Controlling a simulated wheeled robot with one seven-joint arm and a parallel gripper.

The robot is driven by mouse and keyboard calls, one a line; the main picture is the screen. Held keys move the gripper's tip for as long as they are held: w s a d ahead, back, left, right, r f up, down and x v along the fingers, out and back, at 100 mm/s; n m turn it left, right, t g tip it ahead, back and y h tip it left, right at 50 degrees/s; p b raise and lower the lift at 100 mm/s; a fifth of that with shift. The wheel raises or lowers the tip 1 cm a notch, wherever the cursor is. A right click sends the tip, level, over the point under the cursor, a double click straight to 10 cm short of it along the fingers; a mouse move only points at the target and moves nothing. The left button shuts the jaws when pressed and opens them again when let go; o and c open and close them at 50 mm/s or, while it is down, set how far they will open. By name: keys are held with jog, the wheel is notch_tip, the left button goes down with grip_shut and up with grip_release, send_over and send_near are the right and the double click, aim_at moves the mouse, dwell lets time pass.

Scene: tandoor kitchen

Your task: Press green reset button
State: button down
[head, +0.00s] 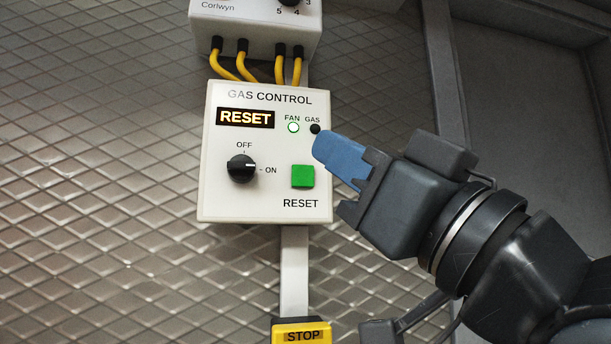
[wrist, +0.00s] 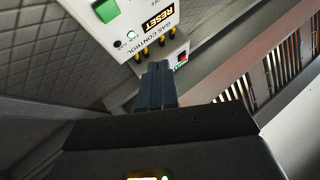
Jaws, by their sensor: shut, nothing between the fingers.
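The square green reset button (head: 303,176) is at the lower right of the white gas control box (head: 222,205), above the word RESET. It also shows at the top left of the wrist view (wrist: 106,10). My gripper (head: 318,146) is shut and empty, its blue fingers pointing left. In the head view its tips overlap the box's right edge, above and to the right of the button.
The box has a lit RESET display (head: 245,118), a lit FAN lamp (head: 293,127), a dark GAS lamp (head: 315,129) and a black knob (head: 241,169) turned to ON. Yellow cables (head: 220,65) run to a unit above. A yellow STOP box (head: 301,324) is below.

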jog(key=shift+w+a+b, duration=0.15)
jog(key=shift+w+a, duration=0.25)
jog(key=shift+w, duration=1)
jog(key=shift+w+a+b, duration=0.1)
jog(key=shift+w+a, duration=0.3)
jog(key=shift+w, duration=1)
jog(key=shift+w+a+b, duration=0.15)
jog(key=shift+w+a, duration=0.25)
jog(key=shift+w, duration=1)
jog(key=shift+w, duration=0.1)
jog(key=shift+w+a, duration=0.1)
jog(key=shift+w, duration=0.2)
jog(key=shift+w+a, duration=0.15)
jog(key=shift+w, duration=0.25)
jog(key=shift+s, duration=0.1)
jog(key=shift+s+d, duration=0.25)
jog(key=shift+s, duration=0.45)
jog(key=shift+s, duration=0.1)
jog(key=shift+s+d, duration=0.25)
jog(key=shift+s, duration=0.5)
jog(key=shift+s+d, duration=0.2)
jog(key=shift+s, duration=0.6)
jog(key=shift+s+d, duration=0.25)
jog(key=shift+s, duration=0.5)
